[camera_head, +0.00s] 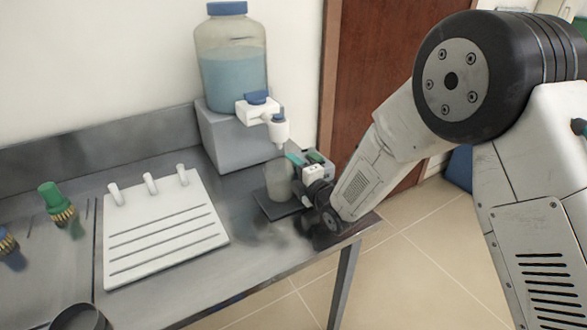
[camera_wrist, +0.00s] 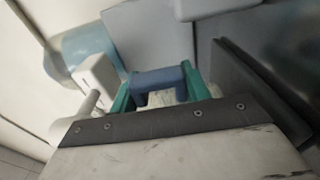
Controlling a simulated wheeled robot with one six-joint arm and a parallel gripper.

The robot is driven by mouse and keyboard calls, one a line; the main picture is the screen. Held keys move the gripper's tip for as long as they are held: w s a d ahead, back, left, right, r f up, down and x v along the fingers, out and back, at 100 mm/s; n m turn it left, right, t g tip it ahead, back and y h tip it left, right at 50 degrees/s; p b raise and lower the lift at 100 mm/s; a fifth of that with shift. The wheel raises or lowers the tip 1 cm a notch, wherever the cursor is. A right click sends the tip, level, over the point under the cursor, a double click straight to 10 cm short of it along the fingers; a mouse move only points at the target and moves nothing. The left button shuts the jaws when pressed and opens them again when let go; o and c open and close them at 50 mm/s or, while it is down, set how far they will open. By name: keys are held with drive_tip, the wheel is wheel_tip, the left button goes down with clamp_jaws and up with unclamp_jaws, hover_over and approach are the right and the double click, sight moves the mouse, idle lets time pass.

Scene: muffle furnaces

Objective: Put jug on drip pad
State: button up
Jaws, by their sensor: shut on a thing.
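A pale, translucent jug (camera_head: 279,180) is upright beneath the dispenser's spigot. It is over the dark square drip pad (camera_head: 264,208); I cannot tell whether its base touches the pad. My gripper (camera_head: 297,161) reaches in from the right at the jug's upper right side and is shut on it. In the wrist view, the green fingers of my gripper (camera_wrist: 158,90) stand on either side of a blue, bridge-shaped piece (camera_wrist: 157,78), perhaps the jug's handle. The jug's body is mostly hidden there.
A water dispenser (camera_head: 231,75) stands on a grey block (camera_head: 228,140), its white spigot (camera_head: 275,128) close above the jug. A white pegged board (camera_head: 160,228) and green-handled brush (camera_head: 55,202) lie left. The bench's front edge is near my arm.

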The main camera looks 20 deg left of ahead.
drive_tip(key=shift+f, duration=0.35)
drive_tip(key=o, duration=1.1)
drive_tip(key=shift+c, duration=0.2)
